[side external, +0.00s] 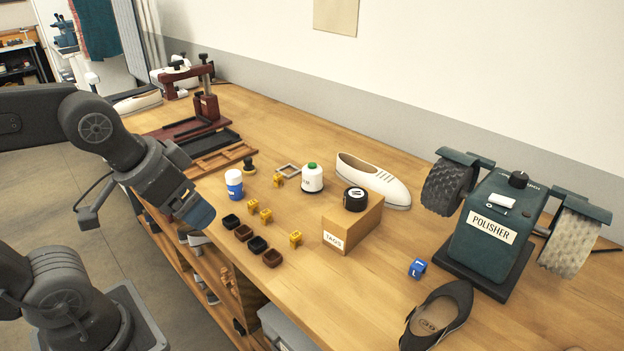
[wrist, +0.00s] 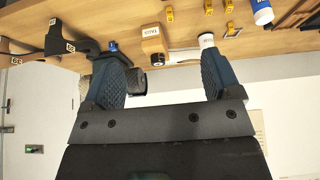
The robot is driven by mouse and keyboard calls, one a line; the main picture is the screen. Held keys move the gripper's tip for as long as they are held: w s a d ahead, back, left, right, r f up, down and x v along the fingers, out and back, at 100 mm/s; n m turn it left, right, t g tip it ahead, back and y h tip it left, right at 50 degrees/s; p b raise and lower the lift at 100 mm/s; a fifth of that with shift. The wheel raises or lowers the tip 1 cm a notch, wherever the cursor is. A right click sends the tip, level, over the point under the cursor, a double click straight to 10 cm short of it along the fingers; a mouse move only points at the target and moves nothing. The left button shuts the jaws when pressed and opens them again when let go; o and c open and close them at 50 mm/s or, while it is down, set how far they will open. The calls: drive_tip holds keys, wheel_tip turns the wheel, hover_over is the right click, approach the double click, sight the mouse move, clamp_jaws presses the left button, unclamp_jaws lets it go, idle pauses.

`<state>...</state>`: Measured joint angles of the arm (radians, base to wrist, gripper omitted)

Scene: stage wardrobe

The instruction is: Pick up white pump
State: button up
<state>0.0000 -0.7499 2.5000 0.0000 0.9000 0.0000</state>
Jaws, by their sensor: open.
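A white pump (side external: 375,181) lies on the wooden bench in the side view, right of the white bottle and behind the tags box, toe to the right. A pale part in the wrist view, between the box and the bottle, looks like this pump (wrist: 184,56). My gripper (side external: 201,214) is at the bench's front left edge in the side view, well away from the pump. In the wrist view my gripper (wrist: 160,68) has its two blue-grey fingers wide apart, with nothing between them. Another white shoe (side external: 138,104) lies at the far back left.
The tags box (side external: 338,239) carries a black roll (side external: 356,199) and stands before the pump. The white bottle (side external: 312,178) is close to the pump's left. A polisher (side external: 487,229) stands at right, a dark shoe (side external: 438,315) in front. Small trays and yellow pieces lie front left.

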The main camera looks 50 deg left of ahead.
drive_tip(key=shift+o, duration=0.5)
drive_tip(key=w+a+r+n+y, duration=0.1)
drive_tip(key=w+a+r+n, duration=0.15)
drive_tip(key=w, duration=1.15)
drive_tip(key=n+g+y, duration=0.1)
drive_tip(key=n+g, duration=0.1)
drive_tip(key=n, duration=0.2)
hover_over(311, 166)
drive_tip(key=s+d, duration=0.3)
drive_tip(key=s, duration=0.1)
wheel_tip(311, 166, down, 10)
drive_tip(key=x, duration=0.6)
drive_tip(key=a+x, duration=0.1)
drive_tip(key=x, duration=0.2)
drive_tip(key=shift+w+r, duration=0.15)
drive_tip(key=shift+w, duration=0.1)
drive_tip(key=shift+x, duration=2.95)
drive_tip(key=shift+s, duration=0.1)
